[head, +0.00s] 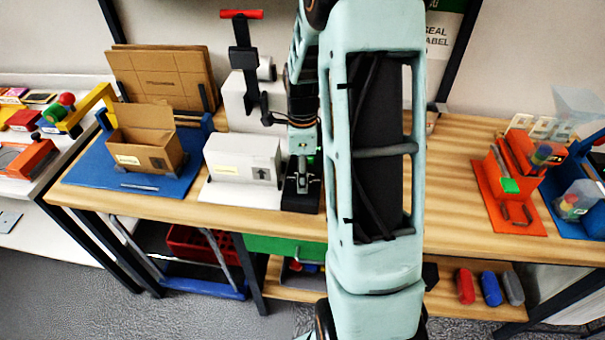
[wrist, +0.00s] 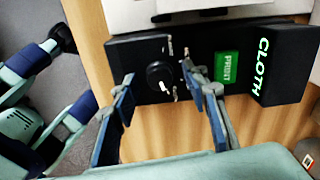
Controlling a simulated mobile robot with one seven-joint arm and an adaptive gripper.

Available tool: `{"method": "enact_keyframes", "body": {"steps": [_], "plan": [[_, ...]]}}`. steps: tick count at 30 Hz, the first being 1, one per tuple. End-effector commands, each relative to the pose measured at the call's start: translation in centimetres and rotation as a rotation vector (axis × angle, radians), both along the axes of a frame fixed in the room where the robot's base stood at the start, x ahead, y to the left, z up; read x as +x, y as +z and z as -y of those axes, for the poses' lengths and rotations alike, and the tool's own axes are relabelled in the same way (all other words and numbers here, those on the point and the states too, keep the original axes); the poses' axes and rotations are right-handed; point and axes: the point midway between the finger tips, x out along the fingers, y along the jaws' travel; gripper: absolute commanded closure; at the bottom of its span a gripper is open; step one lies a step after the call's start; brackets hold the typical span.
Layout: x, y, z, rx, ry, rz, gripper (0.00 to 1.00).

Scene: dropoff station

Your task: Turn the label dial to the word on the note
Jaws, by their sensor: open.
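The label dial (wrist: 154,84) is a round black knob with a short white mark, on a black panel (wrist: 135,50) in the wrist view. Small marks around it are too small to read. A green PRINT button (wrist: 226,66) and a black block reading CLOTH (wrist: 268,65) are to its right. My gripper (wrist: 158,76) is open, one finger on each side of the dial; I cannot tell whether they touch it. In the head view the black device (head: 300,197) is partly behind my arm. No note with a readable word shows; a white box (head: 243,160) bears a small yellow patch.
An open carton (head: 146,142) stands on a blue mat (head: 85,172) at left. A red-handled press (head: 241,45) rises behind the white box. An orange stand (head: 535,222) and a clear container (head: 577,199) are at right. Bare wood (head: 455,190) lies right of my arm.

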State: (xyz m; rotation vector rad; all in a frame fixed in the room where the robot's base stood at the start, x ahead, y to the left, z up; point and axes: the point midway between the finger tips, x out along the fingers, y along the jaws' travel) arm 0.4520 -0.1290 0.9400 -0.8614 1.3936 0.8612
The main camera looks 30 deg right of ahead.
Motion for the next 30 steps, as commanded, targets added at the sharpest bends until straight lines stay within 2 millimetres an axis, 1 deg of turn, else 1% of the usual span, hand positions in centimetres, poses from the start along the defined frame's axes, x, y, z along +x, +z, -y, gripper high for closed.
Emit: {"method": "enact_keyframes", "body": {"steps": [5, 8, 15, 17, 25, 30], "plan": [[0.0, 0.01, 0.0, 0.0, 0.0, 0.0, 0.58], [-0.01, 0.02, 0.0, 0.0, 0.0, 0.0, 0.68], [-0.01, 0.04, 0.0, 0.0, 0.0, 0.0, 0.95], [-0.01, 0.04, 0.0, 0.0, 0.0, 0.0, 1.0], [0.0, 0.02, -0.01, 0.0, 0.029, 0.0, 1.0], [0.02, 0.0, -0.04, 0.001, 0.107, 0.0, 1.0]]}}
